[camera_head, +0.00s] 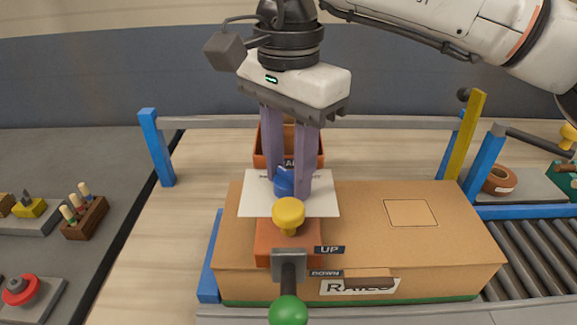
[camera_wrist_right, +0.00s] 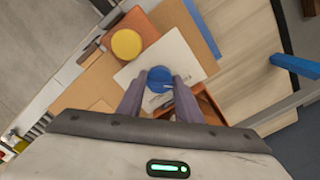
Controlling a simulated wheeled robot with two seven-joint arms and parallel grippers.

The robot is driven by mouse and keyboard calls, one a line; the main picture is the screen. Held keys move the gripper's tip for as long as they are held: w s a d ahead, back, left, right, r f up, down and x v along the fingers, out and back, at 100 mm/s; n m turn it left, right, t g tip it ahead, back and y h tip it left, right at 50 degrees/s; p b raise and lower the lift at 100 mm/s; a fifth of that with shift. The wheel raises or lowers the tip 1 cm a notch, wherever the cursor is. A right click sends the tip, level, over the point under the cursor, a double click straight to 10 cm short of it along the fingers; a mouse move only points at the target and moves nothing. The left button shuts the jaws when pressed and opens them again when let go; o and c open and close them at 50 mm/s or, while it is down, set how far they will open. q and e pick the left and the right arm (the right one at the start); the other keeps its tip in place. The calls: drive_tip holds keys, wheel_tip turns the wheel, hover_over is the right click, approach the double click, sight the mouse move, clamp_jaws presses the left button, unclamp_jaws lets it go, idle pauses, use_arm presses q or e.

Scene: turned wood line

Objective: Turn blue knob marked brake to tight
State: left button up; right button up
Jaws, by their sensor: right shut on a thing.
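In the right wrist view the blue knob (camera_wrist_right: 160,79) shows between the fingertips (camera_wrist_right: 160,84). The printing on the plate is mostly hidden by the fingers, so I cannot read the marks or the knob's setting. My left gripper is not in view.
A yellow knob (camera_head: 289,214) on an orange block stands just in front, and a green-ended lever (camera_head: 288,308) sits nearer by UP and DOWN labels. An orange bin (camera_head: 263,160) is behind. Blue posts (camera_head: 157,150) and a yellow post (camera_head: 466,135) flank the box (camera_head: 455,235).

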drive_tip(key=m, duration=0.4)
drive_tip(key=shift+m, duration=0.4)
drive_tip(key=m, duration=0.4)
drive_tip(key=shift+m+b, duration=0.3)
drive_tip(key=shift+b, duration=0.05)
drive_tip(key=m, duration=0.4)
drive_tip(key=shift+b, duration=0.3)
drive_tip(key=shift+r+m+b, duration=0.1)
drive_tip(key=shift+m+b, duration=0.2)
drive_tip(key=shift+m, duration=2)
drive_tip(key=o, duration=1)
drive_tip(key=shift+o, duration=0.2)
